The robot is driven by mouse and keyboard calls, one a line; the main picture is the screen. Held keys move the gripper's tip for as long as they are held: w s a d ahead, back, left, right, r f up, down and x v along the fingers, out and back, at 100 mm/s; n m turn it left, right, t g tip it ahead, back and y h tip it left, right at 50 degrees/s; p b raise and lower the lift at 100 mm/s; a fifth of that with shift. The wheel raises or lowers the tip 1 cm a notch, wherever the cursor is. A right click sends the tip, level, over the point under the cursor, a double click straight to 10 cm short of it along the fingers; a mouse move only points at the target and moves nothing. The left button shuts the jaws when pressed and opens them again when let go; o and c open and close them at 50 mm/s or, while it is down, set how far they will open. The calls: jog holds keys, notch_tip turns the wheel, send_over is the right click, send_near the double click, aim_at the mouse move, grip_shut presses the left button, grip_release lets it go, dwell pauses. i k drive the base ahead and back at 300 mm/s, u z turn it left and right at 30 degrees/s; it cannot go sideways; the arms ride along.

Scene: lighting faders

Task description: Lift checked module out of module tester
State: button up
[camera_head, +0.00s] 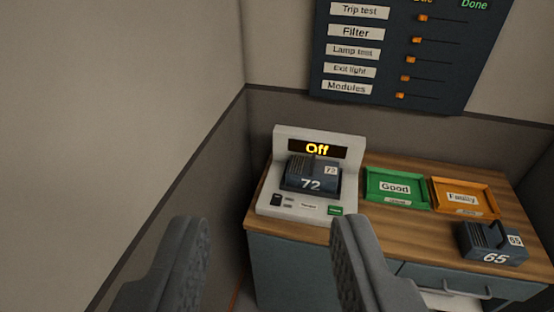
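The module tester (289,206) is a pale grey unit at the left end of a wooden counter. Its display (317,149) reads "Off" in yellow. A dark blue-grey module marked 72 (311,184) sits in the tester's recess, with a small white 72 label on its right side. My gripper (262,245) is open and empty. Its two grey fingers show in the lower foreground, wide apart, on the near side of the tester and apart from the module. The fingers hide part of the wall and the cabinet front.
A green tray labelled Good (396,203) and an orange tray labelled Faulty (465,212) stand right of the tester. Module 65 (492,258) sits near the counter's front right edge. A dark board with sliders (375,95) hangs on the back wall. A drawer (450,290) is below.

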aim_at(322, 175)
jog(key=u, duration=0.25)
jog(key=i, duration=1.25)
jog(key=z, duration=0.2)
